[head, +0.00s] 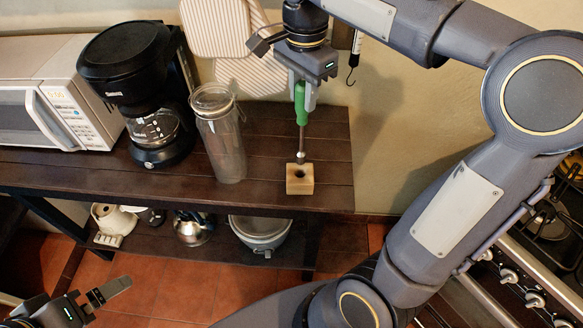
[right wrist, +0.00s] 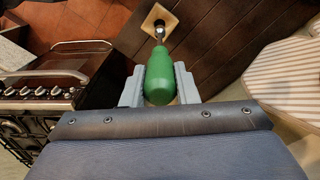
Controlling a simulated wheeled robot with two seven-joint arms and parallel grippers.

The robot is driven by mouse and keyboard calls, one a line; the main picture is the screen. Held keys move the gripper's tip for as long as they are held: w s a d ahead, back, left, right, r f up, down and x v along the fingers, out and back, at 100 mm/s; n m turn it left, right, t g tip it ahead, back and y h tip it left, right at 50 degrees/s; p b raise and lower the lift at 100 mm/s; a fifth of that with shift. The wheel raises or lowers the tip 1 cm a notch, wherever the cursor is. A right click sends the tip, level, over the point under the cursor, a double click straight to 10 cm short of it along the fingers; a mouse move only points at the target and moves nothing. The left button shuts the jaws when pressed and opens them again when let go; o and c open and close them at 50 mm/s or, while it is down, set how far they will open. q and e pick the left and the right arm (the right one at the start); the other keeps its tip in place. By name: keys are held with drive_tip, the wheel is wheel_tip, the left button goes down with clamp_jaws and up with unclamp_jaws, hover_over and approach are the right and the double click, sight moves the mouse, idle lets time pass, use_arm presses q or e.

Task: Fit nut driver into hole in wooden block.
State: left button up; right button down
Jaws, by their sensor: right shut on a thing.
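My right gripper (head: 306,92) is shut on the green handle of the nut driver (head: 301,108). The driver hangs nearly upright with its metal shaft pointing down. In the head view its tip shows just above the back part of the wooden block (head: 299,187), which has a dark hole in its top. I cannot tell whether tip and block touch. In the right wrist view the green handle (right wrist: 160,78) sits between the fingers, and the tip overlaps the block (right wrist: 154,27). My left gripper (head: 103,294) is at the lower left, away from the shelf, its jaw state unclear.
The block stands near the front right of the dark wooden shelf (head: 325,170). A clear jar (head: 222,140), a black coffee maker (head: 140,90) and a microwave (head: 60,100) stand to the left. A stove (head: 530,280) is at right.

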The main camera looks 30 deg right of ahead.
sight(302, 124)
wheel_tip(302, 124, down, 9)
drive_tip(key=shift+r, duration=0.1)
drive_tip(key=shift+s+f, duration=0.25)
drive_tip(key=shift+f, duration=0.2)
drive_tip(key=c, duration=1.5)
unclamp_jaws()
drive_tip(key=shift+f, duration=0.1)
drive_tip(key=o, duration=0.4)
drive_tip(key=shift+w, duration=0.25)
drive_tip(key=shift+s, duration=0.1)
